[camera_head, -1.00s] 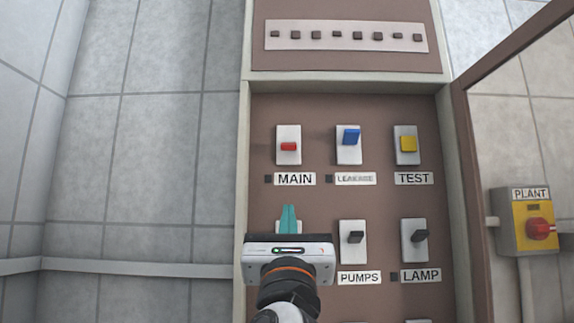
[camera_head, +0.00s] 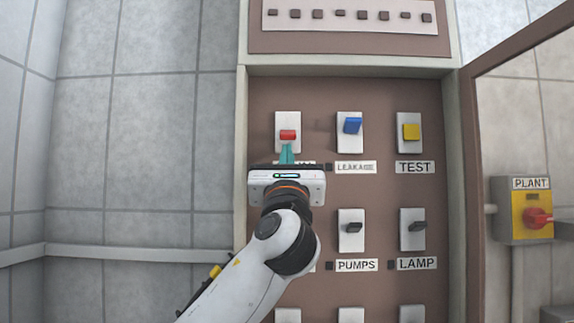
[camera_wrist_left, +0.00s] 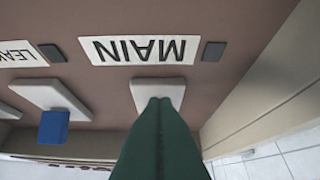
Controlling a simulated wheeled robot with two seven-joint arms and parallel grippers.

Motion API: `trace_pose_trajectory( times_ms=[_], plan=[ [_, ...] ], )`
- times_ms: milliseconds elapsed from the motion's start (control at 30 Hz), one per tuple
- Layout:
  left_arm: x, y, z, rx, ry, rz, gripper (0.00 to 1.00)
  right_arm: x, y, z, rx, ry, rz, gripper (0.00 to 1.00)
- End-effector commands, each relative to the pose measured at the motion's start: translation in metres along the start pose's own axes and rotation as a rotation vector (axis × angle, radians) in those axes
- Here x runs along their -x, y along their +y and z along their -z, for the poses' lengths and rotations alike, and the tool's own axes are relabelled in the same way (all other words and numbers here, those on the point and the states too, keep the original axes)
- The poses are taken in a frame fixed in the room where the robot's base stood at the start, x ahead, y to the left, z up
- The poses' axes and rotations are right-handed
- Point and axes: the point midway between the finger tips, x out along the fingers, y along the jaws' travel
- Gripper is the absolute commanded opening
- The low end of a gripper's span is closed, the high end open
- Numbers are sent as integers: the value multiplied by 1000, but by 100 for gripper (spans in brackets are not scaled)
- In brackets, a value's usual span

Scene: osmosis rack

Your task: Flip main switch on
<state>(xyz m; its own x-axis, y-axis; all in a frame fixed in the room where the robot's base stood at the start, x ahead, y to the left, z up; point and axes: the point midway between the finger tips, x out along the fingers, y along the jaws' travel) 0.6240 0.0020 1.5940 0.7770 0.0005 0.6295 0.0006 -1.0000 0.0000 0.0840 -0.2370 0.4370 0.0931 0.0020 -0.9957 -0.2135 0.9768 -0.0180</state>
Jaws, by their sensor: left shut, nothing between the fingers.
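The main switch is a red toggle (camera_head: 288,134) on a white plate (camera_head: 280,118), at the top left of the brown panel. My left gripper (camera_head: 287,153) is shut and empty. Its teal fingertips are just below the red toggle in the head view; I cannot tell whether they touch it. The gripper body covers most of the MAIN label there. In the left wrist view, which is upside down, the MAIN label (camera_wrist_left: 137,50) is clear, and the shut fingers (camera_wrist_left: 160,115) hide the toggle and part of its plate (camera_wrist_left: 150,88). My right gripper is not in view.
The blue leakage switch (camera_head: 352,126) and yellow test switch (camera_head: 411,131) are to the right. The pumps (camera_head: 352,228) and lamp (camera_head: 416,227) switches are below. An open door frame (camera_head: 470,180) and the plant switch box (camera_head: 532,215) stand further right.

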Motion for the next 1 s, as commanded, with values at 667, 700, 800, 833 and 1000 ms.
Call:
trace_pose_trajectory(
  times_ms=[667, 700, 800, 833, 1000],
  plan=[
    [-2, 0, 8, 1, -39, -1, 0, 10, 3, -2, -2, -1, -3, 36],
    [-1, 0, 8, 1, -47, 0, 0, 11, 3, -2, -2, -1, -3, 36],
    [-1, 0, 9, 0, -58, -1, 0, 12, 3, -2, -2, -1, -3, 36],
    [-1, 0, 9, 0, -62, -1, 0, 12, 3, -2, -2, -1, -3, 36],
    [-1, 0, 11, 1, -87, -1, 0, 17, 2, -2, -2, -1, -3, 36]
  ],
)
